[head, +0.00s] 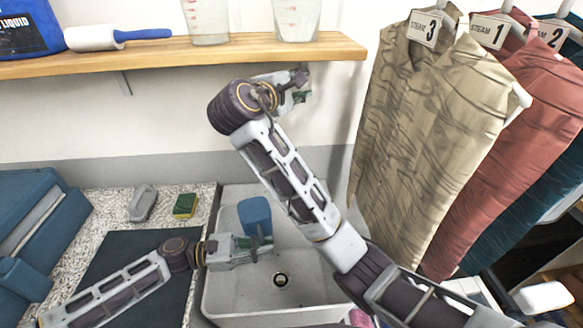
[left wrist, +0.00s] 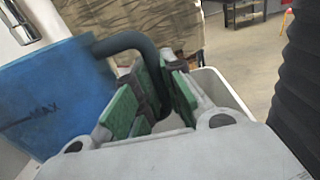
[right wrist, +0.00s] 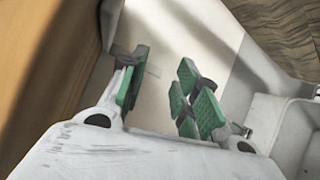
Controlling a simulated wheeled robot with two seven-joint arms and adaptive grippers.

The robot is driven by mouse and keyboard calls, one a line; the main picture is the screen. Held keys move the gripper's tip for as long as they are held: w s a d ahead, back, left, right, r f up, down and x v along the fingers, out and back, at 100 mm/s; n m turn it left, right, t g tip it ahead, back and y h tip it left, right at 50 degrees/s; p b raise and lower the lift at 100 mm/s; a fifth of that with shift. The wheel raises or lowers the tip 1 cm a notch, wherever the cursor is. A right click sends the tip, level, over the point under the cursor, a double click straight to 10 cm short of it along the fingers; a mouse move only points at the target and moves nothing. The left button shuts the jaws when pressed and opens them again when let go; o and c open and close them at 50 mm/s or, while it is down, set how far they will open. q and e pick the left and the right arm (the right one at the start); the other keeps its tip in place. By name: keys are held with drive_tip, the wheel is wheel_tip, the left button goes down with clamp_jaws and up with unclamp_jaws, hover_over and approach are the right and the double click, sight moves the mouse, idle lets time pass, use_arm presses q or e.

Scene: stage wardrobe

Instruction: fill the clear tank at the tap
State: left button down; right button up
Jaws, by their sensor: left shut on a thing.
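The clear tank (head: 255,213) looks blue and stands in the sink (head: 215,293). In the left wrist view the tank (left wrist: 50,100) is a see-through blue box with a MAX mark and a dark handle (left wrist: 125,42). My left gripper (head: 264,246) is low in the sink in front of the tank, shut on its handle between the green pads (left wrist: 158,90). My right gripper (head: 300,84) is raised by the wall under the shelf. In the right wrist view its jaws (right wrist: 162,88) are apart and empty. A chrome cylinder, perhaps the tap (left wrist: 42,18), shows above the tank.
The wooden shelf (head: 170,56) holds two measuring jugs, a lint roller and a blue jug. Tagged shirts (head: 430,130) hang at the right. A sponge (head: 185,205) and a grey brush-like object (head: 143,203) lie on the counter. The drain (head: 281,280) is uncovered.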

drive_tip(key=w+d+f+m+g+y, duration=0.25)
drive_tip(key=w+f+m, duration=0.2)
drive_tip(key=f, duration=0.35)
drive_tip(key=w+d+f+m+g+y, duration=0.1)
drive_tip(key=w+f+m+g+y, duration=0.2)
drive_tip(key=f+m, duration=0.4)
drive_tip(key=a+f+m+g+y, duration=0.3)
drive_tip(key=a+f+m, duration=0.1)
drive_tip(key=f, duration=0.6)
drive_tip(key=shift+w+m, duration=0.45)
drive_tip(key=shift+m, duration=0.3)
drive_tip(key=shift+g, duration=0.25)
drive_tip(key=shift+x, duration=5.9)
clamp_jaws()
